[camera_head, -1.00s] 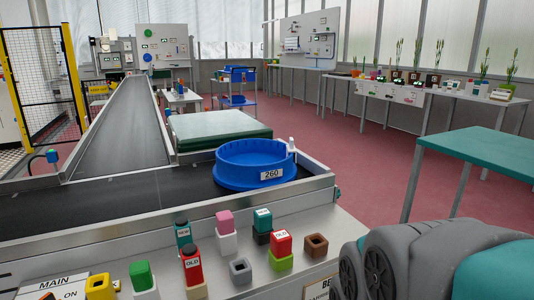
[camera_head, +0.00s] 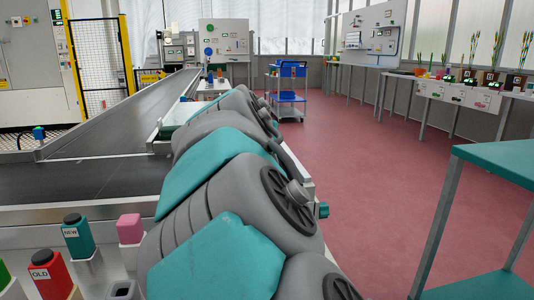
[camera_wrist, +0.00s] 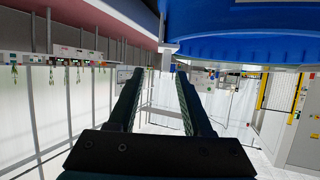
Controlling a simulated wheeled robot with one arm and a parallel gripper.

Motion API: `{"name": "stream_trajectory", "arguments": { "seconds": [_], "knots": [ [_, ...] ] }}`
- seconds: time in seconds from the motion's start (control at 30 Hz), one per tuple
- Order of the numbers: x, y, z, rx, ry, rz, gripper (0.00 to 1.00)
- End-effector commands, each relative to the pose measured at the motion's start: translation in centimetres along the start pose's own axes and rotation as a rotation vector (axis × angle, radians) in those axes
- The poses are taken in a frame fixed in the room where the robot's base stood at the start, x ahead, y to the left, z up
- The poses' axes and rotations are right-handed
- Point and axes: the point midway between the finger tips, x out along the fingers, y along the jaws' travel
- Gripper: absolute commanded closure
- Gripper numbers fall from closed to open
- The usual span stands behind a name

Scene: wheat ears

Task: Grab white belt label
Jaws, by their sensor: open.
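My gripper (camera_wrist: 160,74) is open in the wrist view, its two dark fingers reaching away from the camera with a gap between them. The wrist picture is upside down. The blue round tub (camera_wrist: 240,48) fills the top right of that view, close beyond the fingertips. A small pale piece (camera_wrist: 166,58) shows between the fingertips; I cannot tell whether it is the white belt label or whether the fingers touch it. In the head view my arm covers the tub and the belt end, and no white belt label can be made out.
The conveyor belt (camera_head: 110,130) runs off to the back. A teal NEW button (camera_head: 77,236), a red OLD button (camera_head: 48,274) and a pink block (camera_head: 130,228) stand on the near panel. A teal table (camera_head: 497,158) is at the right, with open red floor (camera_head: 345,165) between.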

Motion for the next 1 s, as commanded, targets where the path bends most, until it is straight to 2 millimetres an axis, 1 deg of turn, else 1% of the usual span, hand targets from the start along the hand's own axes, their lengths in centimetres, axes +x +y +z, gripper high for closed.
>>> {"name": "stream_trajectory", "arguments": {
  "seconds": [0.03,0.1,0.3,0.47,0.7,0.8,1.0],
  "knots": [
    [0.0,-0.8,0.0,-0.003,0.007,-0.01,0.5],
    [0.4,-1.1,-0.1,-0.003,0.011,-0.015,0.5],
    [2.4,-1.0,-0.1,-0.002,0.009,-0.013,0.5],
    [3.4,-0.9,-0.2,-0.002,0.008,-0.012,0.5],
    [6.6,-0.9,-0.7,-0.003,0.008,-0.011,0.5],
    [7.5,-0.9,-0.7,-0.002,0.008,-0.012,0.5],
    [7.6,-0.9,-0.7,-0.002,0.009,-0.012,0.5]
  ]
}}
